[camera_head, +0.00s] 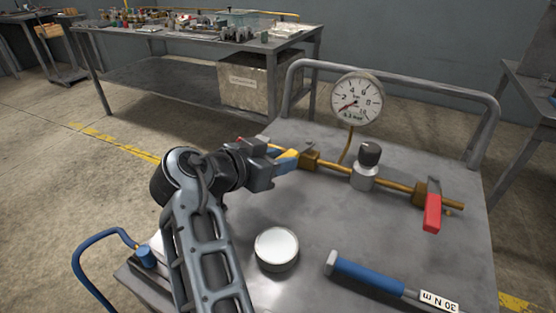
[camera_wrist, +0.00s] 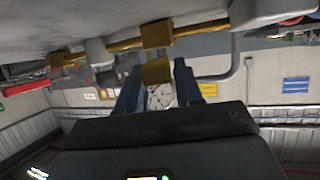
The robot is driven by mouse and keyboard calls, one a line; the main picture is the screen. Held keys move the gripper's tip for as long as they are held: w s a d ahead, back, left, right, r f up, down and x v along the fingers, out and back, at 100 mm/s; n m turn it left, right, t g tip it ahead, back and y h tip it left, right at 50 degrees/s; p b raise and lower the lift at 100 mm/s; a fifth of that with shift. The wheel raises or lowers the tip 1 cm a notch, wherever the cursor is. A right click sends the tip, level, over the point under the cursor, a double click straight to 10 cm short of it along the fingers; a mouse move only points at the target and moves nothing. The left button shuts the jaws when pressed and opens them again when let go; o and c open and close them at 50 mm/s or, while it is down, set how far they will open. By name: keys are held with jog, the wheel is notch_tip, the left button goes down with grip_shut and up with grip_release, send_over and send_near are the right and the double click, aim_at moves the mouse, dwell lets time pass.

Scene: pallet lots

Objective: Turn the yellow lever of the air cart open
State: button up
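The air cart (camera_head: 330,230) has a brass pipe with a yellow lever (camera_head: 289,154) at its left valve block (camera_head: 310,158). My gripper (camera_head: 283,161) is at this lever, with its blue fingers beside it. In the wrist view my two fingers (camera_wrist: 158,75) stand apart. A brass-yellow piece (camera_wrist: 157,73) shows between their tips, below the valve block (camera_wrist: 157,35). I cannot tell whether the fingers touch it. Part of the lever is hidden by the fingers in the head view.
A pressure gauge (camera_head: 357,99) stands behind the pipe. A black-knobbed regulator (camera_head: 366,165) and a red lever (camera_head: 432,207) are to the right. A round tin (camera_head: 276,248) and a blue-handled torque wrench (camera_head: 370,275) lie in front. A workbench (camera_head: 200,45) stands behind.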

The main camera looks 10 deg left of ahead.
jog(key=shift+o, duration=1.2)
jog(key=shift+s, duration=0.1)
jog(key=v, duration=0.7)
jog(key=shift+s+a, duration=0.2)
jog(key=shift+r, duration=0.1)
jog(key=shift+c, duration=0.3)
